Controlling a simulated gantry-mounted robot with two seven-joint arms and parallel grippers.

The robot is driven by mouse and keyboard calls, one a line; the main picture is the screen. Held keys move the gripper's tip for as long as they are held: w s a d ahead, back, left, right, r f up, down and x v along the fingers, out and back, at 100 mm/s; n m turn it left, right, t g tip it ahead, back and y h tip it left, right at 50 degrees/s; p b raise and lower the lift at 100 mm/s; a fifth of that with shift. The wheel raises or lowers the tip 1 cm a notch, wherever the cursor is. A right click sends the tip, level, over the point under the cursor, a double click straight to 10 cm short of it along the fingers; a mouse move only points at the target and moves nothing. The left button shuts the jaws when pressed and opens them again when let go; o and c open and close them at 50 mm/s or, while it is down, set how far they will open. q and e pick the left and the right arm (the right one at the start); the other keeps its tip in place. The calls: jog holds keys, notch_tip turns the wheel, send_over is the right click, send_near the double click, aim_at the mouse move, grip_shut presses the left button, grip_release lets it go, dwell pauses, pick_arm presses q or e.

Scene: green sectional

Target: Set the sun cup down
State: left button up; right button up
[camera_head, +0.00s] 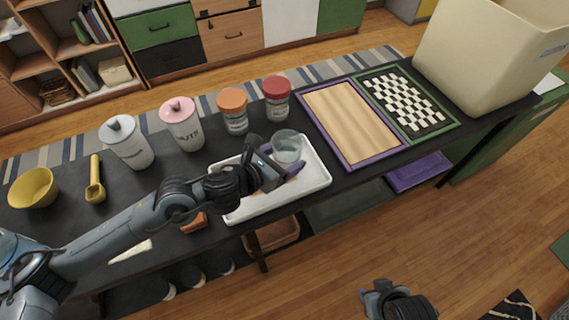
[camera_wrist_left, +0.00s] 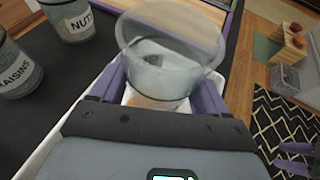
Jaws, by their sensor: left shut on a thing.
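My left gripper (camera_head: 278,167) is shut on a clear, see-through cup (camera_head: 287,147), held upright over the right part of a white tray (camera_head: 240,212). In the left wrist view the cup (camera_wrist_left: 172,60) stands between the purple fingers, with a small dark mark on it. I cannot tell whether its base touches the tray. My right gripper (camera_head: 370,292) is low, in front of the table over the floor, away from the cup. In the left wrist view its two purple fingers (camera_wrist_left: 296,157) are apart with nothing between them.
Jars with orange (camera_head: 233,110) and red lids (camera_head: 277,98) stand behind the tray. Pink-lidded (camera_head: 182,125) and grey-lidded canisters (camera_head: 127,143) are farther left. A purple-framed wooden board (camera_head: 352,122), a checkered board (camera_head: 408,103) and a large beige bin (camera_head: 480,60) are to the right.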

aim_at(284, 165)
pick_arm(q)
jog(key=shift+f+b, duration=0.35)
jog(key=shift+f, duration=1.2)
jog(key=o, duration=1.1)
jog(key=shift+f, duration=0.1)
jog(key=shift+r, duration=0.25)
jog(key=p+v, duration=0.2)
jog(key=v, duration=1)
